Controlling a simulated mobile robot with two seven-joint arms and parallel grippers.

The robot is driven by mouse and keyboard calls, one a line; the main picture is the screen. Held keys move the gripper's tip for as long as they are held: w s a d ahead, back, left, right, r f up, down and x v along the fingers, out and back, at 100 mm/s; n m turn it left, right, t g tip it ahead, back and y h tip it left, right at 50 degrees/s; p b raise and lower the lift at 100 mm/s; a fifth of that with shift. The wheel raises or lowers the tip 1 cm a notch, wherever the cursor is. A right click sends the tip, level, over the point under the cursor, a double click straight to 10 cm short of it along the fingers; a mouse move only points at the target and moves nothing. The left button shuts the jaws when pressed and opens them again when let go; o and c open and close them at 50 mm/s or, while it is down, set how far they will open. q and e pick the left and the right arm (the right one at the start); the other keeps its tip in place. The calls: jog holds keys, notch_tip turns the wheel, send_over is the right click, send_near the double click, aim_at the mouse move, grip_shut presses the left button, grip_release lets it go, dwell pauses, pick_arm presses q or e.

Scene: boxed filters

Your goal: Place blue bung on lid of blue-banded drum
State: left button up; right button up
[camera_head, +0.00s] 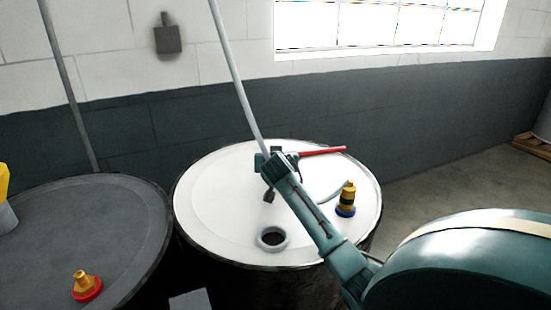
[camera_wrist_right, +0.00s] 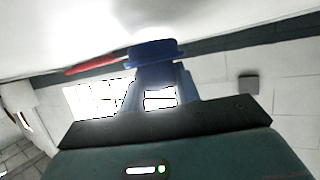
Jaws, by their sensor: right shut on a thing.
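The blue bung (camera_wrist_right: 155,52) is between the fingers of my right gripper (camera_wrist_right: 157,88) in the right wrist view, close to a white surface; I cannot tell whether they touch. In the head view my right gripper (camera_head: 270,178) is over the white drum lid (camera_head: 220,215). The bung is not clearly visible there. The lid has an open ringed hole (camera_head: 272,239) at its front and a brass fitting with a blue ring (camera_head: 346,200) at its right. No blue band shows on the drum's dark side. My left gripper is out of view.
A red-handled tool (camera_head: 322,152) lies at the back of the white lid. A grey pipe (camera_head: 238,80) slants down behind my gripper. A dark drum (camera_head: 60,235) at left carries a red-ringed brass fitting (camera_head: 86,287). The lid's left part is clear.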

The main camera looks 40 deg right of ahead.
jog(key=shift+f+b, duration=0.35)
jog(key=shift+f, duration=0.2)
jog(key=shift+s, duration=0.1)
jog(key=o, duration=0.7)
jog(key=shift+f, duration=0.1)
jog(key=shift+c, duration=0.2)
jog(key=o, duration=0.4)
jog(key=shift+a+f, duration=0.1)
jog(key=shift+f, duration=0.1)
jog(key=shift+r+p, duration=0.35)
jog(key=shift+r, duration=0.1)
jog(key=v, duration=0.4)
jog(key=b+v, duration=0.1)
jog(key=v, duration=0.7)
jog(key=shift+r+b, duration=0.35)
jog(key=shift+r, duration=0.05)
